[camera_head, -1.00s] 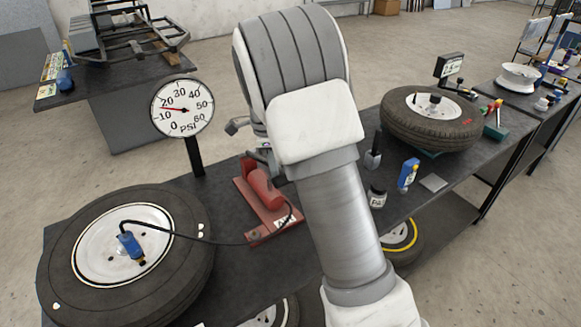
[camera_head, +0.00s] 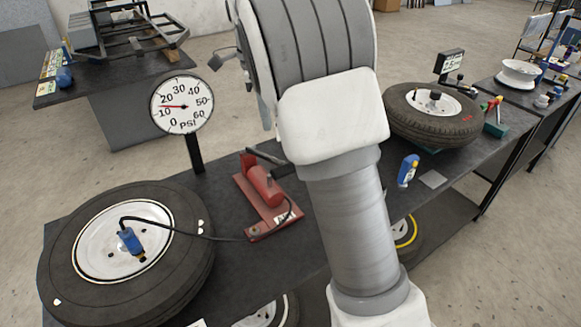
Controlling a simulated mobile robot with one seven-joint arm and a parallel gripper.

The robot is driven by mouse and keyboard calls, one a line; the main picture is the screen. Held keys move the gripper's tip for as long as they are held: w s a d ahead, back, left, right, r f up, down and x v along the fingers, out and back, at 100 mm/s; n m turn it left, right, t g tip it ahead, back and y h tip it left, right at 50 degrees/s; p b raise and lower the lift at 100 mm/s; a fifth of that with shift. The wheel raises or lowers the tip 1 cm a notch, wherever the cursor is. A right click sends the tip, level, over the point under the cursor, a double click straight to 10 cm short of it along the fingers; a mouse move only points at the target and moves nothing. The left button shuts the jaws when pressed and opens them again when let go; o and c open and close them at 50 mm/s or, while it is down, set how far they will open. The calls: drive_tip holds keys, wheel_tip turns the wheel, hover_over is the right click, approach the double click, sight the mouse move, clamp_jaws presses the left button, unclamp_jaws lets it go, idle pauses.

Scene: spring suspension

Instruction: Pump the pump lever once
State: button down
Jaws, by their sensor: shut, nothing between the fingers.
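The red pump (camera_head: 263,188) sits on a red base on the dark workbench, left of my arm. Its dark pump lever (camera_head: 264,156) shows at the pump's far end and runs rightward until my arm hides it. A black hose runs from the pump to a blue valve fitting (camera_head: 131,243) on the tire (camera_head: 65,290) at left. The round PSI gauge (camera_head: 182,104) stands behind on a post; its needle points between 10 and 20. My gripper is hidden behind my own white and grey arm, which fills the middle of the view.
A second tire (camera_head: 425,128) lies at the right of the bench, with a blue bottle (camera_head: 407,170) and a grey plate (camera_head: 433,179) in front. A separate table (camera_head: 140,85) with a metal frame stands at back left. The bench is clear around the pump.

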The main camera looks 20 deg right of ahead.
drive_tip(key=shift+w+a+r, duration=0.1)
drive_tip(key=shift+a+r, duration=0.05)
drive_tip(key=shift+r, duration=1.35)
